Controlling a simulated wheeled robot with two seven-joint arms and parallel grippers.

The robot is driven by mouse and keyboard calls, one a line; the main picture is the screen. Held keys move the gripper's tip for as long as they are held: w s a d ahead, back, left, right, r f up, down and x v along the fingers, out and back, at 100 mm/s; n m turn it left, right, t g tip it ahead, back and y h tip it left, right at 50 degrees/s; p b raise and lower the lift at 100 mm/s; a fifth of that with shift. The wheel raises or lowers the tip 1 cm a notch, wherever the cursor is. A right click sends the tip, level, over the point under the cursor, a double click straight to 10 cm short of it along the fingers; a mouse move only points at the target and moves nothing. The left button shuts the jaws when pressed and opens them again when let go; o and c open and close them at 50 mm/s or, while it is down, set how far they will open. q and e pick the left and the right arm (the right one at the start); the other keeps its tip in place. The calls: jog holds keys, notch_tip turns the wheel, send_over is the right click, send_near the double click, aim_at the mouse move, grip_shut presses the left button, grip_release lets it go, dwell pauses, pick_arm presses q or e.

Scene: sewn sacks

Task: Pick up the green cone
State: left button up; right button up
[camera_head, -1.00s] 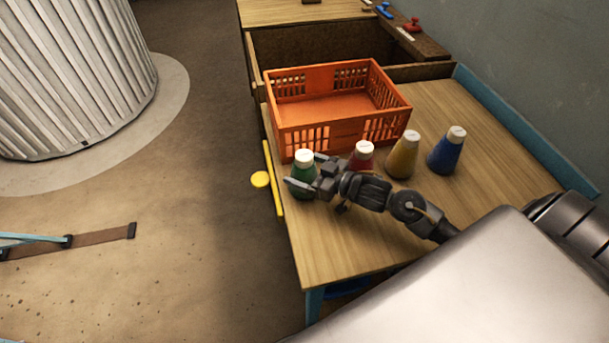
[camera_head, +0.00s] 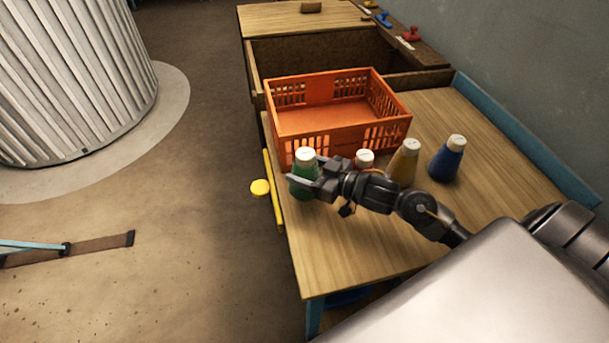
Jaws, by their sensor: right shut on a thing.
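The green cone (camera_head: 301,188) with a white top stands upright at the left edge of the wooden table, in front of the orange crate. My right gripper (camera_head: 305,186) reaches in from the right and is shut on the cone's body, hiding part of it. I cannot tell whether the cone's base touches the table. My left gripper is not in view.
The empty orange crate (camera_head: 338,136) stands just behind the cone. To the right are a red cone (camera_head: 364,158), partly hidden by my arm, a yellow cone (camera_head: 404,162) and a blue cone (camera_head: 447,162). The table (camera_head: 340,255) is clear in front.

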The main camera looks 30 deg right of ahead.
aim_at(309, 169)
jog(key=s+r, duration=0.1)
jog(key=r, duration=0.1)
jog(key=s+a+r, duration=0.1)
jog(key=s+r, duration=0.1)
jog(key=shift+s+r, duration=0.15)
jog(key=shift+s, duration=0.1)
jog(key=s+a+r+p, duration=0.2)
jog(key=s+r+p, duration=0.2)
jog(key=s, duration=0.5)
jog(key=shift+a+r+p, duration=0.2)
jog(key=shift+p, duration=0.65)
